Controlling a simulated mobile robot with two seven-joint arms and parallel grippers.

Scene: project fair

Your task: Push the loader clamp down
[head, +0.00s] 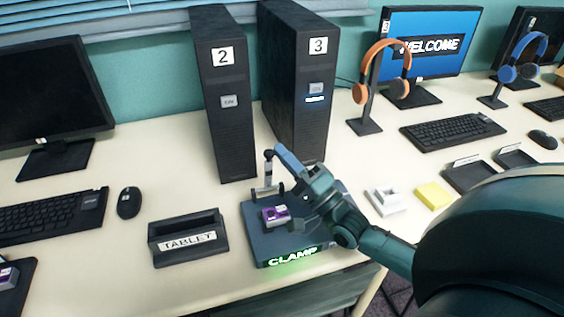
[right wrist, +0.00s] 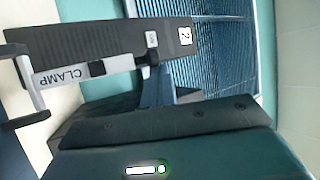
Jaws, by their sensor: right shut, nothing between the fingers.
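The loader (head: 255,240) is a dark grey flat block on the desk with a green-lit CLAMP sign at its front. A small purple and grey cartridge (head: 275,215) lies on it. The clamp lever (head: 267,172) stands up at the loader's back left with a dark end on top. In the right wrist view, the lever (right wrist: 112,66) shows as a pale bar lettered CLAMP. My right gripper (head: 280,151) is shut and empty, its fingertips close beside the lever's top; I cannot tell whether they touch. The gripper hides part of the loader. My left gripper is out of view.
Black towers 2 (head: 221,95) and 3 (head: 298,80) stand close behind the loader. A white tray (head: 385,202) and a yellow block (head: 433,196) lie to the right. An orange headset (head: 387,62) hangs on a stand behind.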

